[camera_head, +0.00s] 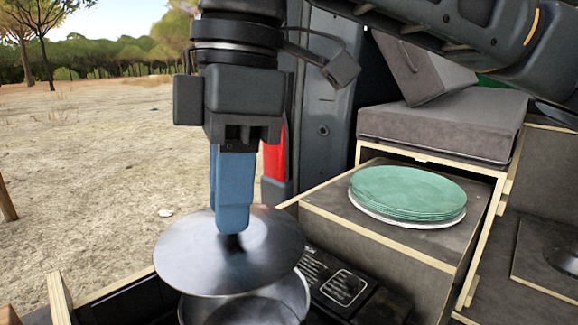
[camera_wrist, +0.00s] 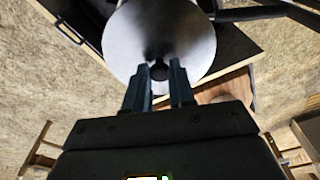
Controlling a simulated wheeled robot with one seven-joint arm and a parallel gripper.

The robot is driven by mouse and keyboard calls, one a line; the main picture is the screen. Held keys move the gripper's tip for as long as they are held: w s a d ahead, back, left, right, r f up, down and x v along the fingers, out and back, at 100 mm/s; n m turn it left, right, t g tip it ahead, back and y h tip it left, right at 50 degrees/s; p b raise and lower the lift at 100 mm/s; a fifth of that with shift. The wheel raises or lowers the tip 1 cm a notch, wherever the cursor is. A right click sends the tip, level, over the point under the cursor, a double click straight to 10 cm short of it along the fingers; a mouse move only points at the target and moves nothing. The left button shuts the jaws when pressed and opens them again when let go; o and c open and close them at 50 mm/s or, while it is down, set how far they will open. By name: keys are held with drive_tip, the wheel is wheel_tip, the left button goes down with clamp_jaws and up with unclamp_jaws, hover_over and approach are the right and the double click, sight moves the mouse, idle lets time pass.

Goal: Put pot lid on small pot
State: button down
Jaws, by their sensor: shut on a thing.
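The pot lid (camera_head: 190,262) is a shiny round metal disc with a dark knob. My gripper (camera_head: 233,232) points down and is shut on the lid's knob. In the wrist view the lid (camera_wrist: 135,45) lies beyond the fingertips (camera_wrist: 160,75), with the knob between them. The small pot (camera_head: 292,302) is a metal pot directly beneath the lid in the head view. The lid is over the pot's opening and hides most of its far rim. I cannot tell whether lid and pot touch along the far side; a gap shows at the near side.
A stack of green plates (camera_head: 408,190) sits on a wooden cabinet (camera_head: 330,222) to the right. A dark panel with printed labels (camera_head: 335,280) lies right of the pot. A grey cushion (camera_head: 440,125) is behind the plates. Open sandy ground (camera_head: 90,150) is at left.

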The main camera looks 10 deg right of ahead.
sight(243, 236)
drive_tip(key=shift+d+f+b, duration=0.3)
drive_tip(key=shift+d+f, duration=0.1)
drive_tip(key=shift+f, duration=0.05)
wheel_tip(243, 236, down, 4)
drive_tip(key=b, duration=0.4)
drive_tip(key=shift+b, duration=0.4)
drive_tip(key=shift+f, duration=0.85)
drive_tip(key=shift+p, duration=0.8)
drive_tip(key=shift+f+p, duration=0.25)
drive_tip(key=shift+p, duration=0.3)
idle(0.9)
drive_tip(key=shift+c, duration=2)
unclamp_jaws()
